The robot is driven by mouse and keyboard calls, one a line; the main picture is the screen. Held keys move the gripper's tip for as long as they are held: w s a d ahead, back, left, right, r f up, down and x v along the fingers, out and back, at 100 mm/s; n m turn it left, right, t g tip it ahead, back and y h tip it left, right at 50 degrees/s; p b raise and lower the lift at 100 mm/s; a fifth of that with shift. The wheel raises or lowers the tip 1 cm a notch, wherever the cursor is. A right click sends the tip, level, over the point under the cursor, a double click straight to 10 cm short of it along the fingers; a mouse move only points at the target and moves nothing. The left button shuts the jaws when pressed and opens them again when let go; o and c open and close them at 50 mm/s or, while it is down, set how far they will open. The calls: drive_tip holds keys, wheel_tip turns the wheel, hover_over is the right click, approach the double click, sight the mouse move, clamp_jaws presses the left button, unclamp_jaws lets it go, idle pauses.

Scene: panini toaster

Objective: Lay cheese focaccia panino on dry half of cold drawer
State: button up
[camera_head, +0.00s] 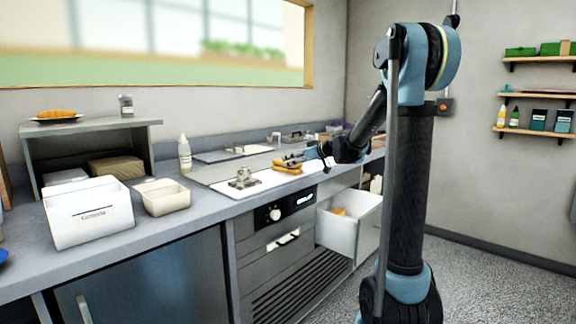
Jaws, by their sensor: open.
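A golden-brown sandwich, apparently the panino (287,168), is on or just above the white board (250,188) on the counter. My gripper (291,159) is at its upper right, with its fingertips close to it; I cannot tell whether they touch. The jaws are open. The cold drawer (350,228) is pulled out below the counter, to the right of the black control panel. An orange-brown item (338,211) lies inside it, at the left. The dry half cannot be made out, and much of the drawer's floor is hidden by its white front wall.
A grey metal object (244,178) sits on the board left of the panino. My arm column fills the right foreground.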

drive_tip(key=v, duration=0.6)
drive_tip(key=shift+s+d, duration=0.1)
drive_tip(key=shift+d, duration=0.1)
